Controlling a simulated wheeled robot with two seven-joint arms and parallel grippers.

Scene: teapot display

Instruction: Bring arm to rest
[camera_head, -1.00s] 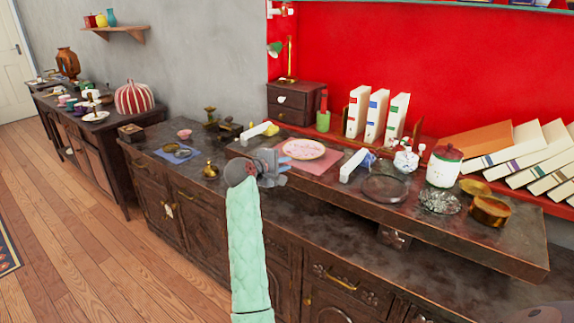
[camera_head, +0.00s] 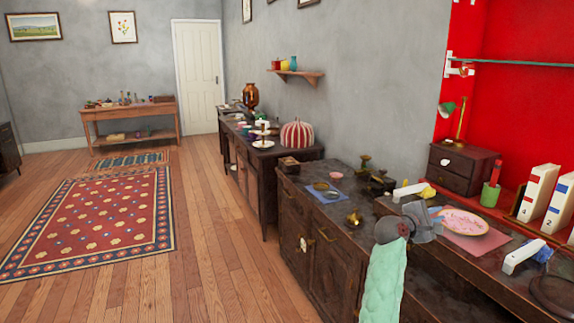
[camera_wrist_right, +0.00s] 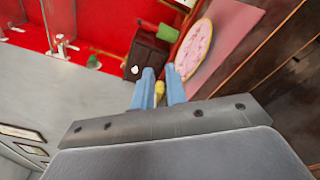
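My right gripper (camera_head: 424,220) is grey and sits at the end of my pale green arm (camera_head: 384,280), over the front left part of the dark cabinet top. In the right wrist view its two blue fingers (camera_wrist_right: 160,72) are apart, with a gap between them. A small yellow thing (camera_wrist_right: 159,92) shows through that gap and looks to be beyond the fingers. I see nothing held. In the head view the gripper is just left of a pink patterned plate (camera_head: 465,222) on a pink mat (camera_head: 490,240). My left gripper is not in view.
A white block-like object (camera_head: 409,190), a small dark drawer box (camera_head: 463,170) and white binders (camera_head: 537,192) stand near the gripper. The wooden floor (camera_head: 215,270) and patterned rug (camera_head: 95,220) are clear.

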